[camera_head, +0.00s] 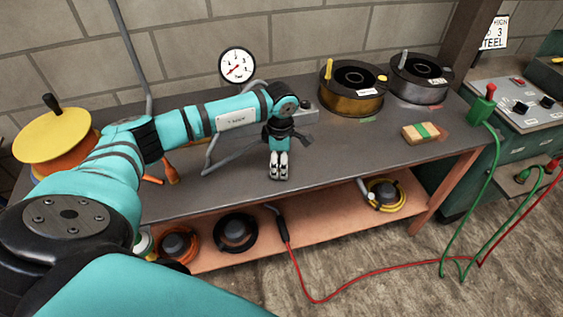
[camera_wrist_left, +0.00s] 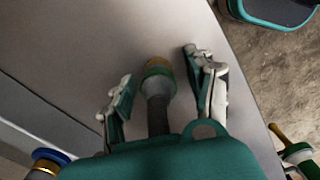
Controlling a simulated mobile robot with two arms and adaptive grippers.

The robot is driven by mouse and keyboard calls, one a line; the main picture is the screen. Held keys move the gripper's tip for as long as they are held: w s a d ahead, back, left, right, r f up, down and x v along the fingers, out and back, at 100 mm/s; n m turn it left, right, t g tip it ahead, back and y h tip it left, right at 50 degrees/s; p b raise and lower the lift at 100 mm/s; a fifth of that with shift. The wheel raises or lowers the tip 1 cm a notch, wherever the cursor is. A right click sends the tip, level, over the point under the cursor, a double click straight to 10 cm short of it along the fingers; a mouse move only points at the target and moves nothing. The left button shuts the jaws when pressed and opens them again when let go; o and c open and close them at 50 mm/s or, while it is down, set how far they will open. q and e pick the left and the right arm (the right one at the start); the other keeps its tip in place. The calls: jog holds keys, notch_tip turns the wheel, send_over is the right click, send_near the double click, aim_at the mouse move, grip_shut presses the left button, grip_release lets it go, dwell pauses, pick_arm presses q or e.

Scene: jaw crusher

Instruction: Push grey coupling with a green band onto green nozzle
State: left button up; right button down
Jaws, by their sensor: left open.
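My left gripper (camera_head: 279,176) points down over the grey workbench, near its front edge. In the left wrist view my left gripper (camera_wrist_left: 158,80) is open, with one finger on each side of a grey hose-like piece with a green band (camera_wrist_left: 158,70) and a brownish end. This piece looks like the grey coupling; neither finger clearly touches it. A green part with a brass tip (camera_wrist_left: 298,153) shows at the lower right of the wrist view; I cannot tell whether it is the green nozzle. My right gripper is not in view.
The workbench (camera_head: 330,165) is bare right of my gripper. A pressure gauge (camera_head: 237,66), brass drum (camera_head: 350,103), grey drum (camera_head: 418,90) and small block (camera_head: 421,133) stand behind and right. Coiled hoses lie on the lower shelf (camera_head: 330,215). A red hose (camera_head: 365,286) crosses the floor.

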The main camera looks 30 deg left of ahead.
pick_arm(q)
grip_shut()
dwell(0.3)
jog(key=shift+r, duration=0.45)
jog(key=r, duration=0.1)
jog(key=r+b, duration=0.1)
jog(key=shift+s+d+r, duration=0.15)
jog(key=shift+s+r, duration=0.15)
jog(key=shift+s, duration=0.1)
jog(key=s+d+b, duration=0.1)
jog(key=s+d, duration=0.1)
jog(key=s, duration=0.5)
jog(key=s+d+r+b, duration=0.1)
jog(key=s+d, duration=0.2)
jog(key=s, duration=0.4)
jog(key=shift+s+r+b, duration=0.15)
jog(key=shift+r+b, duration=0.1)
jog(key=shift+b, duration=0.1)
jog(key=shift+d, duration=0.1)
